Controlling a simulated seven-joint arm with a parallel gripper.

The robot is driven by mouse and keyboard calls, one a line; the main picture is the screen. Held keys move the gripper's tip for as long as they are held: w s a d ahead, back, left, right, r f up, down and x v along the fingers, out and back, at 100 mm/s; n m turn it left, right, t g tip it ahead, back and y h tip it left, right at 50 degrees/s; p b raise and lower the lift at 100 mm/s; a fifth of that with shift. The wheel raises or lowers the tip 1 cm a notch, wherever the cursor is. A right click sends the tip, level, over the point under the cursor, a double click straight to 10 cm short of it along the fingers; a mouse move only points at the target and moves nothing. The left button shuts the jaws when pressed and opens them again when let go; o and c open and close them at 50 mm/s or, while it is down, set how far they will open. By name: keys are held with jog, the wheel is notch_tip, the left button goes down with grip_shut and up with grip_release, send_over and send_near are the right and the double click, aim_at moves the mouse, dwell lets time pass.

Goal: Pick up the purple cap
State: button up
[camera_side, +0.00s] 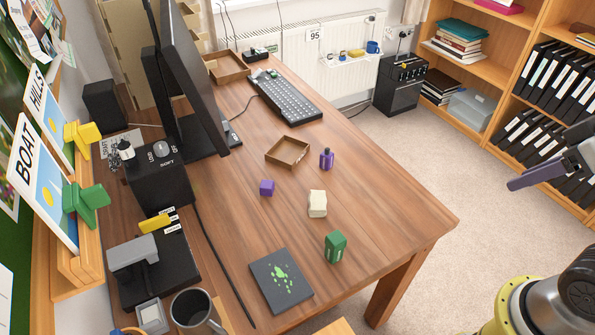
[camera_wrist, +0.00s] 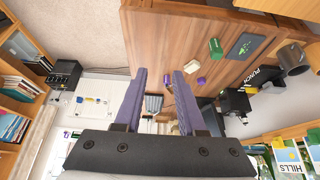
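A small purple piece with a narrower top (camera_side: 326,158) stands on the wooden desk, right of a shallow brown tray. I cannot tell for sure which is the purple cap. My gripper (camera_side: 522,181) hangs at the right edge, off the desk and well away from both. In the wrist view, my purple fingers (camera_wrist: 160,72) are spread with nothing between them.
A cream block (camera_side: 317,204), a green block (camera_side: 336,247), a dark slab with green marks (camera_side: 281,281) and the brown tray (camera_side: 288,152) lie on the desk. A monitor (camera_side: 188,75) and keyboard (camera_side: 286,95) stand behind. The desk's right side is clear.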

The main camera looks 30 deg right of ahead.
jog(key=o, duration=0.5)
jog(key=w+a+r+n+t+y, duration=0.1)
jog(key=w+a+r+n, duration=0.1)
jog(key=w+r, duration=0.35)
jog(key=w+a+r+n, duration=0.2)
jog(key=w+n, duration=0.1)
jog(key=w, duration=0.5)
jog(key=w+a+r+n+t+y, duration=0.1)
jog(key=w+a+r+n, duration=0.15)
jog(key=w, duration=0.45)
jog(key=n+g+y, duration=0.2)
jog(key=n+g, duration=0.1)
jog(key=g, duration=0.2)
send_over(267, 184)
jog(key=s+d, duration=0.2)
jog(key=f, duration=3.3)
jog(key=shift+w+f, duration=0.25)
jog(key=shift+f, duration=0.05)
jog(key=shift+x, duration=2.9)
